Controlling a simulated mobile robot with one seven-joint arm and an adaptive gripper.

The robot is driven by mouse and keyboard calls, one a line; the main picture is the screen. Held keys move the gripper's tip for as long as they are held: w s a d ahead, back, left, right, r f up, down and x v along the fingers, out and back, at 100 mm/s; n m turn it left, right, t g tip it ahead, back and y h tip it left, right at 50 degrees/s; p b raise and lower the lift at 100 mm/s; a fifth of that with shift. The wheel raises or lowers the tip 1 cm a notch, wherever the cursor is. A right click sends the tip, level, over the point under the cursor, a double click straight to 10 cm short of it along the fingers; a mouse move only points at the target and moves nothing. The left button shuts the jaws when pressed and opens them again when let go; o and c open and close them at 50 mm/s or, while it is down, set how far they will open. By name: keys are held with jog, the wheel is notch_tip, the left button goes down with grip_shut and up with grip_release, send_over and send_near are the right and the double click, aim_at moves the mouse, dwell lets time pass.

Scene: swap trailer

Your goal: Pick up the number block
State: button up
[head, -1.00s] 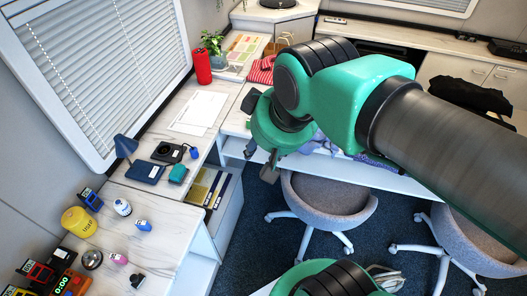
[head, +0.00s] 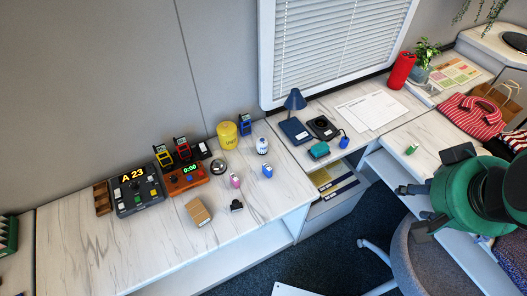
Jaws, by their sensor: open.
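A small tan block (head: 197,212) sits near the front edge of the left counter; no number is readable on it. A dark device (head: 137,192) with a lit "A 23" display stands behind it to the left. A red-brown device (head: 186,178) showing "0:00" stands beside that one. I cannot tell which of these is the number block. My gripper (head: 415,208) is at the right, far from them, with its dark fingers apart and nothing seen between them. My green arm link hides part of the right side.
Handheld radios (head: 182,149), a yellow canister (head: 228,135), a white bottle (head: 262,146), a round metal item (head: 218,166) and small pink and blue bottles crowd the left counter (head: 100,250). A grey chair (head: 430,265) is below my gripper. The counter's front left is clear.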

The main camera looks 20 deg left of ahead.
jog(key=w+a+f+n+g+y+p, duration=0.1)
jog(key=w+a+f+n+g, duration=0.2)
jog(key=w+a, duration=0.8)
jog(key=w+a+f+n, duration=0.3)
jog(key=w+a+f, duration=0.2)
jog(key=w+a, duration=0.55)
jog(key=n+g+h, duration=0.1)
jog(key=n+g, duration=0.2)
jog(key=n, duration=0.2)
send_near(235, 181)
jog(key=w+r, duration=0.2)
jog(key=shift+a+f+p, duration=0.25)
jog(key=shift+a+p, duration=0.05)
jog(key=shift+p, duration=0.1)
jog(key=shift+f, duration=0.1)
notch_tip(235, 181, down, 8)
jog(key=shift+f+b, duration=0.15)
jog(key=shift+b, duration=0.65)
